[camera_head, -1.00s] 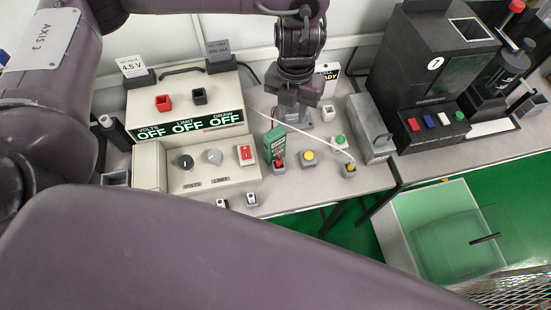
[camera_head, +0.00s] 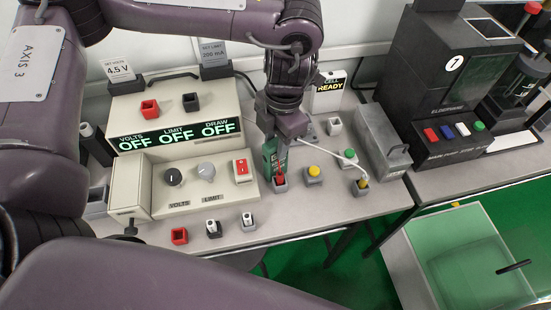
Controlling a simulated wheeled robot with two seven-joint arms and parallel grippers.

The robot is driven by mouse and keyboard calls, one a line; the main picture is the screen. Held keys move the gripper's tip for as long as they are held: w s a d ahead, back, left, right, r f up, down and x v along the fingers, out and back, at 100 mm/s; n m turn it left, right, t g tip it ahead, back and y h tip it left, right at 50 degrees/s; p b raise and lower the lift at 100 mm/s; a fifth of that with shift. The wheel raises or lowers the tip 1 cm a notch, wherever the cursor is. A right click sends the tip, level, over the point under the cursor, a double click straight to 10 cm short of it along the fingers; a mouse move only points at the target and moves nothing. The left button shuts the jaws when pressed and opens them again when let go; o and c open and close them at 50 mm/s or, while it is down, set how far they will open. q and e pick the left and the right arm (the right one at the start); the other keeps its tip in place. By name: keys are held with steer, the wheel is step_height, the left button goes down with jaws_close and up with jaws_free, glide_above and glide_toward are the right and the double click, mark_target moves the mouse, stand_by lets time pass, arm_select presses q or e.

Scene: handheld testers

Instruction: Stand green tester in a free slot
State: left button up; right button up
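The green tester (camera_head: 269,154) stands upright on the bench, to the right of the cream power supply. My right gripper is not in view.
The power supply (camera_head: 140,190) has knobs and a red switch. A grey box (camera_head: 380,140) and a black machine (camera_head: 425,75) bound that side. Small red and grey blocks line the front edge.

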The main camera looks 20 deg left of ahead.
mark_target(276, 160)
arm_select(q)
steer(key=f, duration=0.5)
steer(key=shift+s+a, duration=0.1)
steer(key=shift+s, duration=0.1)
steer(key=shift+c, duration=0.4)
jaws_close()
